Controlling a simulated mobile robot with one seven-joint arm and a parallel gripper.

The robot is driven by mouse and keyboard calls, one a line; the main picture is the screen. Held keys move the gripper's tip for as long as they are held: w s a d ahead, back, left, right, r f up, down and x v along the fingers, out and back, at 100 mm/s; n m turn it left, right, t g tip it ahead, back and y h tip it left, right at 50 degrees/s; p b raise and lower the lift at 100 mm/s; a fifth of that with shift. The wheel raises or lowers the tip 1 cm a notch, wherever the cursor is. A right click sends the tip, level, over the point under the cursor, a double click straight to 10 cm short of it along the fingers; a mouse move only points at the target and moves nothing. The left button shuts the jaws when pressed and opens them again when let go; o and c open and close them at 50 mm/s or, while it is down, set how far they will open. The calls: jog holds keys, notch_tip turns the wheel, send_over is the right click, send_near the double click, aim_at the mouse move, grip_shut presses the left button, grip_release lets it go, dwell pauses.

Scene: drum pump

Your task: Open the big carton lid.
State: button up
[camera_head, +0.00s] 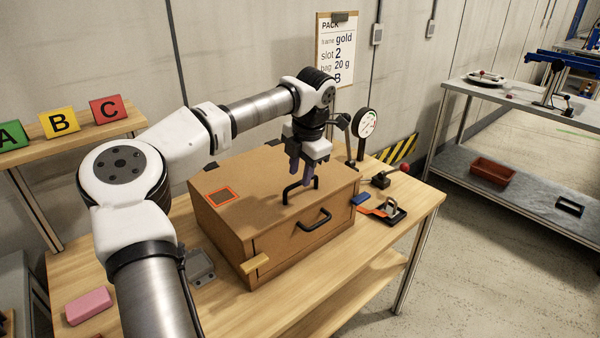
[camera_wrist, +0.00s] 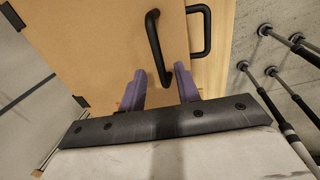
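The big brown carton (camera_head: 225,222) stands shut on the wooden table. Its flat lid (camera_head: 250,177) bears a black handle (camera_head: 299,188) near the front edge. A second black handle (camera_head: 314,220) is on the front face. My gripper (camera_head: 301,182) points down at the lid handle, its purple fingers close to it. In the wrist view my gripper (camera_wrist: 160,88) has its fingers apart, with the end of the lid handle (camera_wrist: 157,50) between or just beyond the tips. I cannot tell whether they touch it.
A wooden tab (camera_head: 254,264) sticks out at the carton's front left corner. A dial gauge (camera_head: 366,123) stands behind its right side. A pink block (camera_head: 89,305) lies at the table's left. Small tools (camera_head: 390,209) lie right of the carton.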

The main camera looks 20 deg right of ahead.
jog(key=shift+w+f, duration=0.15)
jog(key=shift+f, duration=0.8)
jog(key=shift+c, duration=0.2)
grip_shut()
